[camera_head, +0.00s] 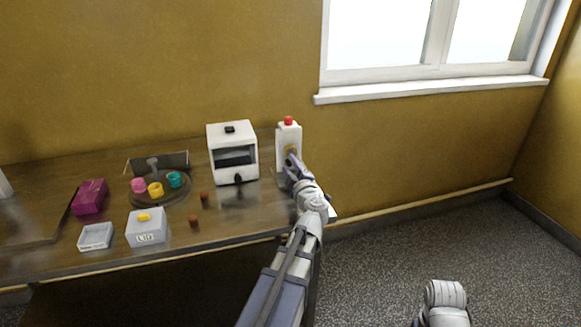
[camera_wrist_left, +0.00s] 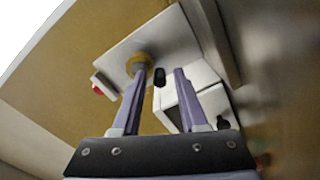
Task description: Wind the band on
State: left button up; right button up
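A tall white box (camera_head: 283,163) with a red button (camera_head: 288,120) on top stands at the right end of the table. A round brass-coloured knob (camera_head: 291,149) sits on its front. My left gripper (camera_head: 291,163) is at that knob. In the left wrist view my left gripper (camera_wrist_left: 160,72) is open, its fingers apart with nothing held between them. There the knob (camera_wrist_left: 139,63) lies at the tip of the left finger; I cannot tell whether they touch. A dark slot shows beside the knob. No band can be made out. My right gripper is not in view.
A white machine (camera_head: 233,170) with a dark window stands left of the box. Further left are a turntable with coloured cups (camera_head: 156,190), a grey box marked LID (camera_head: 147,232), a small tray (camera_head: 95,237), a magenta box (camera_head: 90,196) and two brown pieces (camera_head: 194,221).

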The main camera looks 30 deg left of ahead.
pick_arm(q)
jog(key=shift+o, duration=0.2)
jog(key=v, duration=0.8)
dwell(0.3)
